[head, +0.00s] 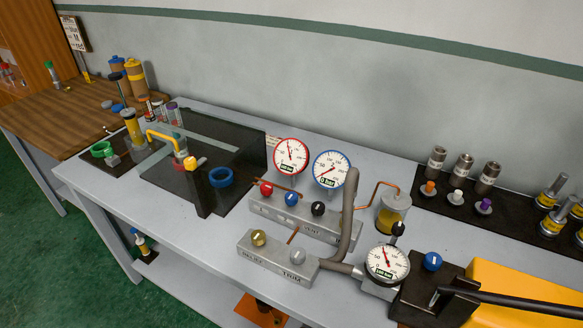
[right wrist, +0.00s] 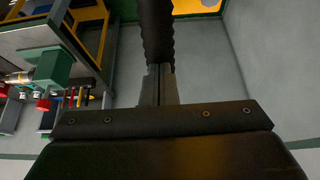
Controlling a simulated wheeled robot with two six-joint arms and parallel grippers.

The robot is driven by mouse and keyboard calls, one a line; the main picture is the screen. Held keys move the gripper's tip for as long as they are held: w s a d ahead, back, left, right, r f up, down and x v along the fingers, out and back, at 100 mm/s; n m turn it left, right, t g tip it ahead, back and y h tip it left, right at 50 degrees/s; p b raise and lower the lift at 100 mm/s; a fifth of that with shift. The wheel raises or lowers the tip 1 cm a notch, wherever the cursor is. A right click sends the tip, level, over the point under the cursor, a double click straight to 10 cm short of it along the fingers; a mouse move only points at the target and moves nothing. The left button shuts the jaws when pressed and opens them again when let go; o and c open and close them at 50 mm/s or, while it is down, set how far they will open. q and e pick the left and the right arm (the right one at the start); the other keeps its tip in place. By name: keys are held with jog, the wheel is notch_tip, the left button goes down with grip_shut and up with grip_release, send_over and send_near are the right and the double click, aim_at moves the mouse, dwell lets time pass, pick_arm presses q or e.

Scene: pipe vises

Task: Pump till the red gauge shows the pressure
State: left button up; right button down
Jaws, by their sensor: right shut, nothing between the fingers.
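The red-rimmed gauge (head: 291,157) stands upright behind the valve block, its needle pointing up and slightly left. Its small label is too fine to read. A blue-rimmed gauge (head: 332,169) stands to its right. A third, dark-rimmed gauge (head: 387,263) sits at the front, beside the black pump base (head: 424,300) with its blue knob (head: 433,261). A long black lever (head: 500,296) runs from this base to the right edge, over a yellow body (head: 520,285). My right gripper (right wrist: 158,70) shows only in the right wrist view, shut and empty. My left gripper is out of view.
The valve block (head: 290,215) carries red, blue and black knobs. A grey hose (head: 347,215) and a jar (head: 393,212) stand near the pump. A dark vise tray (head: 215,170) is at left; metal cylinders (head: 463,167) stand at right.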

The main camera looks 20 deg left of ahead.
jog(key=shift+a+f+x, duration=0.1)
jog(key=shift+a+x, duration=0.1)
jog(key=shift+x, duration=0.8)
jog(key=shift+a+f+x, duration=0.15)
jog(key=shift+a+x, duration=0.05)
jog(key=shift+x, duration=0.75)
jog(key=shift+a, duration=0.15)
jog(key=f+b, duration=0.1)
jog(key=f, duration=0.1)
jog(key=d+f+b, duration=0.1)
jog(key=f, duration=0.1)
jog(key=shift+f, duration=0.35)
jog(key=shift+f+b, duration=0.15)
jog(key=shift+b, duration=0.2)
